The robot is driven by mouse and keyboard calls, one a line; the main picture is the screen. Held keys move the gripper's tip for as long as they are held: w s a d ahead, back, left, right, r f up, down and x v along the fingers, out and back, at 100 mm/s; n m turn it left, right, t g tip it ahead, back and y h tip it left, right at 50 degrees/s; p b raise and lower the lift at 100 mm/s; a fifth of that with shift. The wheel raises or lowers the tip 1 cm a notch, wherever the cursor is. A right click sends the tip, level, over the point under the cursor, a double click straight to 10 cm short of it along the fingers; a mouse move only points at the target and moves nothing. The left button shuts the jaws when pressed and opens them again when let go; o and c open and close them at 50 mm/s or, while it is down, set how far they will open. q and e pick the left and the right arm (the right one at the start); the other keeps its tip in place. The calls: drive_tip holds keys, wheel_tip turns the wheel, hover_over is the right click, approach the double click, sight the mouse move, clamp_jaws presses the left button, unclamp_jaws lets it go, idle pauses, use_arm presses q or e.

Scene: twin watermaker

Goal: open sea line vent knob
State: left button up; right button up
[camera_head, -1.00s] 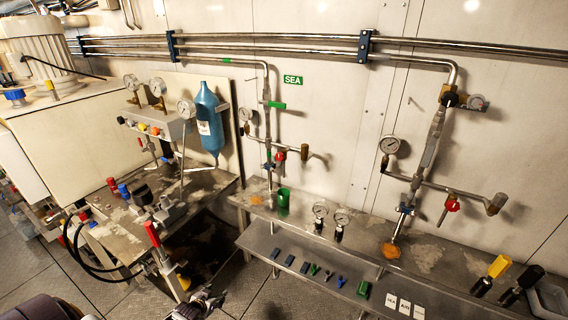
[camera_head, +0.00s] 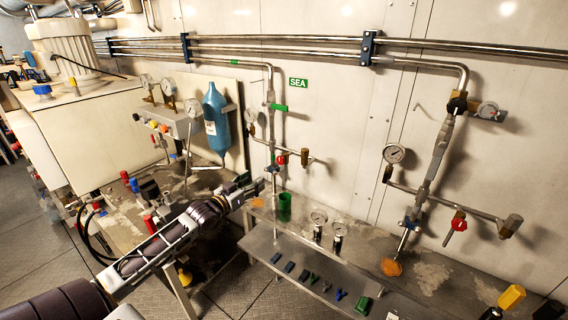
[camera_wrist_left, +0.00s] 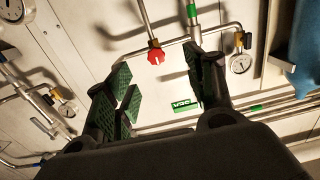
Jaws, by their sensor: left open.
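The sea line is the left vertical pipe on the wall, beside the green SEA sign (camera_head: 298,83). A red knob (camera_head: 305,156) sits on its short side branch. My left gripper (camera_head: 259,186) is in front of the lower part of this pipe, left of and below the red knob. In the left wrist view, where the sign appears upside down, the gripper (camera_wrist_left: 162,88) is open with green-padded fingers. The red knob (camera_wrist_left: 155,53) appears between and beyond the fingers, apart from them. Nothing is held. My right gripper is not in view.
A green cup (camera_head: 285,207) stands on the steel shelf (camera_head: 430,275) just right of my gripper. A pressure gauge (camera_head: 250,116) is on the sea line, and a blue bottle (camera_head: 216,120) hangs to the left. A second pipe carries another red knob (camera_head: 459,224).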

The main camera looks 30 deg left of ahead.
use_arm(q)
wheel_tip(320, 180, up, 2)
drive_tip(key=d, duration=0.1)
approach(279, 160)
drive_tip(key=shift+w, duration=1.5)
drive_tip(key=shift+w+d+f+p, duration=0.1)
drive_tip(key=shift+w+d+p, duration=0.1)
drive_tip(key=shift+w, duration=0.75)
drive_tip(key=shift+w+d+p, duration=0.1)
drive_tip(key=shift+w+p, duration=0.1)
drive_tip(key=shift+w, duration=1.65)
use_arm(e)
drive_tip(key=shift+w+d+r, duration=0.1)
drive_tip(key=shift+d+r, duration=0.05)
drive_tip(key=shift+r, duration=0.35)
use_arm(q)
drive_tip(key=shift+c, duration=0.4)
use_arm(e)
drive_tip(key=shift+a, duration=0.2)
use_arm(q)
drive_tip(key=c, duration=0.9)
